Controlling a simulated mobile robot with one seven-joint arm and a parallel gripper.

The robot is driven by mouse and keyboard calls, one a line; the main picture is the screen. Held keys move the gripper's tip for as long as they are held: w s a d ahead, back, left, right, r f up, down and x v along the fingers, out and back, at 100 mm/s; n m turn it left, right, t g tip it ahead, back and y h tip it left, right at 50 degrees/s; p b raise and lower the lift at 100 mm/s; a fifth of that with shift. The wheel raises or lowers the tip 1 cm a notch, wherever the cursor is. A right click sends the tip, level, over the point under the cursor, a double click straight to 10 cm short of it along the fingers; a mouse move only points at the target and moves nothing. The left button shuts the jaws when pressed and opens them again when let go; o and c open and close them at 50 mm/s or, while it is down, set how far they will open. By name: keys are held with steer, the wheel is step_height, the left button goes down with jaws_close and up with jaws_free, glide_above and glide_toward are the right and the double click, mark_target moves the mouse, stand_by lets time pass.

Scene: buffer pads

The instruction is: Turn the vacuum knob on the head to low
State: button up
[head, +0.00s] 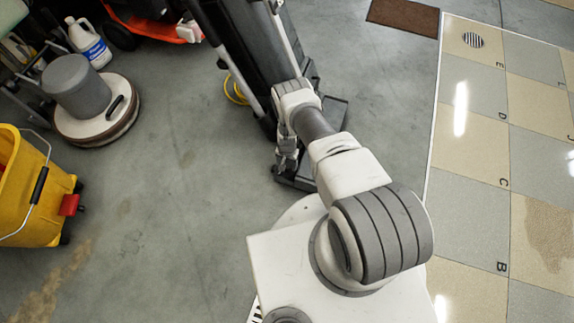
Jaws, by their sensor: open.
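A dark upright vacuum (247,50) stands at the top middle, with a black body and light tubes along it. A low dark part, which looks like its head (295,181), lies on the floor in front of it. My gripper (286,163) points down just above or beside this part, with its jaws open and nothing seen between them. I cannot tell whether it touches the head. The vacuum knob cannot be made out; my arm and gripper cover part of the head.
A floor machine (78,87) with a round base stands at the left, a yellow bucket (25,190) below it. A white jug (88,44) and an orange machine (150,22) are behind. A yellow cord (236,90) lies beside the vacuum. Grey floor at centre left is clear.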

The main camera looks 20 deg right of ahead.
jaws_close()
stand_by(0.3)
steer(key=shift+n, duration=0.3)
steer(key=n, duration=0.4)
steer(key=shift+n, duration=2.2)
jaws_free()
